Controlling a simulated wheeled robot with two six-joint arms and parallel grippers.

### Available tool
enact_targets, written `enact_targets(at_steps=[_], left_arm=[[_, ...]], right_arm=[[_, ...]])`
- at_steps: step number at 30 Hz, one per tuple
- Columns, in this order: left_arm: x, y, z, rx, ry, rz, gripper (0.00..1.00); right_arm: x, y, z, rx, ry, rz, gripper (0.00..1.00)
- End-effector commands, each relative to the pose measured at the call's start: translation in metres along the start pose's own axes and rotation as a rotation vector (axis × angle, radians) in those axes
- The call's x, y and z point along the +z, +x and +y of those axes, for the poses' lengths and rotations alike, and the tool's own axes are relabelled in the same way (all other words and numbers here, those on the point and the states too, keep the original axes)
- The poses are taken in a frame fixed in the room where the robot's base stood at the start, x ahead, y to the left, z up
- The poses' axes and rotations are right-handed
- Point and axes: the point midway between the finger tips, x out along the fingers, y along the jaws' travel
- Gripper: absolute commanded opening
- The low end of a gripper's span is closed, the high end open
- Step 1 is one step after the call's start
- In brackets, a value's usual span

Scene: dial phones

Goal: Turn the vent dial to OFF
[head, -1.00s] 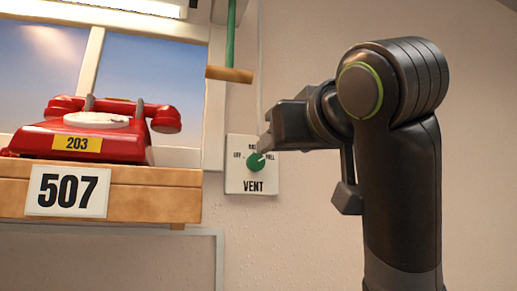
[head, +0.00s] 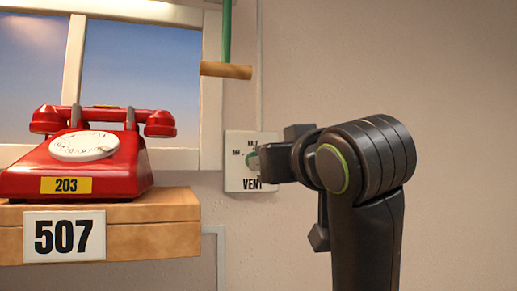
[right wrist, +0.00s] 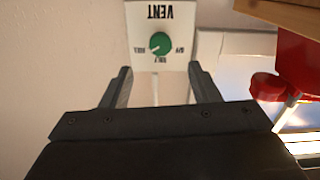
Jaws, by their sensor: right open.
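The vent dial is a round green knob (right wrist: 160,44) on a white plate (right wrist: 178,15) marked VENT, fixed to the wall. In the right wrist view the plate appears upside down, with OFF right of the knob, HALF below it and FULL left. The knob's white pointer is toward the FULL side. In the head view the knob (head: 251,159) is partly hidden by my right gripper (head: 264,162). In the wrist view my right gripper (right wrist: 160,68) is open and empty, its fingers spread wide before the plate, apart from the knob. My left gripper is not in view.
A red phone (head: 85,165) stands on a wooden shelf (head: 160,207) left of the plate; its red handset also shows at the wrist view's right edge (right wrist: 268,87). A wooden bar (head: 226,70) on a green rod hangs above the plate. The wall at right is clear.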

Motion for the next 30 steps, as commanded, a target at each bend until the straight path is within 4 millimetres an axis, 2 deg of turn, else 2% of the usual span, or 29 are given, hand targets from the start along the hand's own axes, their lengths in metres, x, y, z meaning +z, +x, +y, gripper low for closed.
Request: enact_targets(at_steps=[1, 9, 15, 20, 28, 30], left_arm=[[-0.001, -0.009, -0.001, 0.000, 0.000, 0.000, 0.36], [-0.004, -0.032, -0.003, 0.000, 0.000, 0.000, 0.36], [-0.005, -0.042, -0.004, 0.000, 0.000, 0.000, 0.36], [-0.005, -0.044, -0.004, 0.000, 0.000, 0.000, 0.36], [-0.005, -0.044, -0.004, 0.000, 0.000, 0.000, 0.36], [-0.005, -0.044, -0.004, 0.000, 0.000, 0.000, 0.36]], right_arm=[[-0.003, 0.012, 0.000, -0.001, 0.002, -0.007, 0.55], [-0.003, 0.069, 0.000, 0.000, 0.001, -0.005, 0.55], [-0.002, 0.095, 0.000, 0.000, -0.001, -0.002, 0.55], [0.000, 0.104, 0.000, 0.000, -0.001, -0.001, 0.55], [0.000, 0.104, 0.000, 0.000, -0.001, 0.000, 0.55], [0.000, 0.104, 0.000, 0.000, -0.001, 0.001, 0.48]])
